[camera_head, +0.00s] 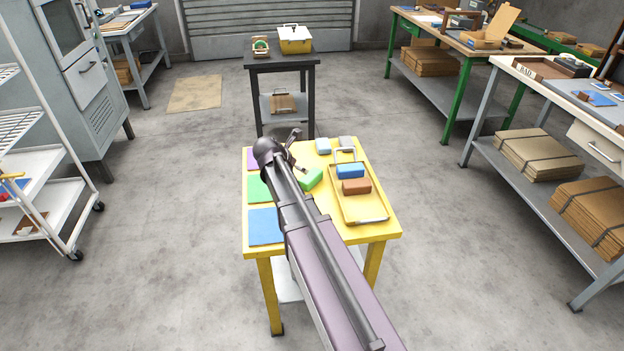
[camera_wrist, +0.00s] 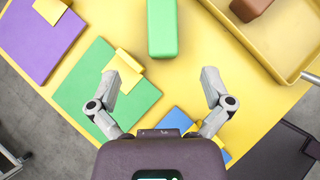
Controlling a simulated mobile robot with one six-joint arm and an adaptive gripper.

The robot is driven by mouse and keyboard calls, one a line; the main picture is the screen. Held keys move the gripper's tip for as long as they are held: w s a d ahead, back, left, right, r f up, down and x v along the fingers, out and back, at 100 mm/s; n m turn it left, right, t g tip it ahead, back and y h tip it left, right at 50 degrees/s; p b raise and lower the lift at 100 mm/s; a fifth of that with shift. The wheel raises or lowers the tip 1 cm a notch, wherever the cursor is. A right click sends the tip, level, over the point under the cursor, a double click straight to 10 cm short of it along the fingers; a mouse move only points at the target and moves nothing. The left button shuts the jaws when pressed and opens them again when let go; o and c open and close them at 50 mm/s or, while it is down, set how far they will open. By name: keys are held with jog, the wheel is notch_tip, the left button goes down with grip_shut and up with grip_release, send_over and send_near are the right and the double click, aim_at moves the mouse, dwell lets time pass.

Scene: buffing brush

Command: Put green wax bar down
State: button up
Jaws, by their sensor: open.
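The green wax bar (camera_head: 311,179) lies on bare yellow tabletop between the green mat and the tray. In the wrist view the green wax bar (camera_wrist: 162,28) is at top centre, ahead of the fingertips and clear of both. My gripper (camera_head: 293,153) is over the table. In the wrist view my gripper (camera_wrist: 168,70) has its fingers spread wide with nothing between them. The green mat (camera_head: 258,188) is at the table's left side, between a purple mat (camera_wrist: 35,38) and a blue mat (camera_head: 265,227). My arm hides part of the table.
A yellow tray (camera_head: 365,216) on the table's right holds a blue bar (camera_head: 350,171) and a brown bar (camera_head: 356,187). A dark stand (camera_head: 281,62) is behind the table. Open floor surrounds it.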

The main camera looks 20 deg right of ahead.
aim_at(311, 174)
jog(key=shift+b+x, duration=2.55)
jog(key=shift+x, duration=0.8)
jog(key=shift+b+x, duration=0.6)
jog(key=shift+x, duration=0.35)
jog(key=shift+b+x, duration=1.9)
jog(key=shift+x, duration=0.65)
jog(key=shift+s+d, duration=0.1)
jog(key=shift+d, duration=0.1)
jog(key=shift+r, duration=0.1)
jog(key=c, duration=1.3)
jog(key=shift+r, duration=0.1)
notch_tip(311, 174, up, 10)
jog(key=p, duration=1)
